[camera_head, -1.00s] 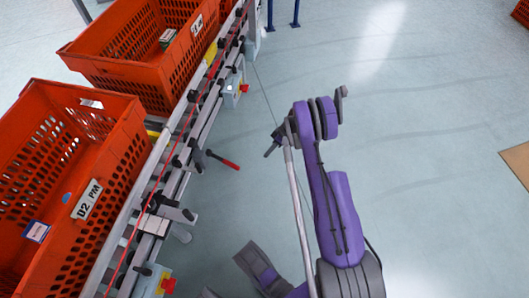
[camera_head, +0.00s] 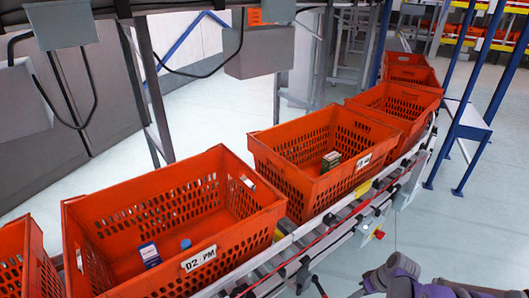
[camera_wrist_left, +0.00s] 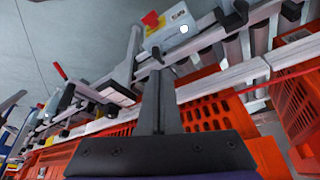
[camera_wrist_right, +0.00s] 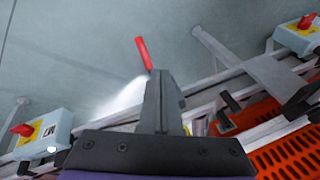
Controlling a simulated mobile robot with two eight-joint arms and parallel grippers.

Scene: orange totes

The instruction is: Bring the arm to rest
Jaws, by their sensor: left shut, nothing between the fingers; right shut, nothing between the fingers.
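My left gripper (camera_wrist_left: 157,85) shows in the left wrist view with its fingers together and nothing between them, in front of the conveyor and orange totes. My right gripper (camera_wrist_right: 162,95) shows in the right wrist view, also shut and empty, with the conveyor frame behind it. In the head view a purple and grey part of my arm is at the lower right corner, over the floor. Neither gripper can be made out clearly in the head view.
A blue-legged stand (camera_head: 465,125) is at right. Floor right of the conveyor is clear (camera_head: 450,220).

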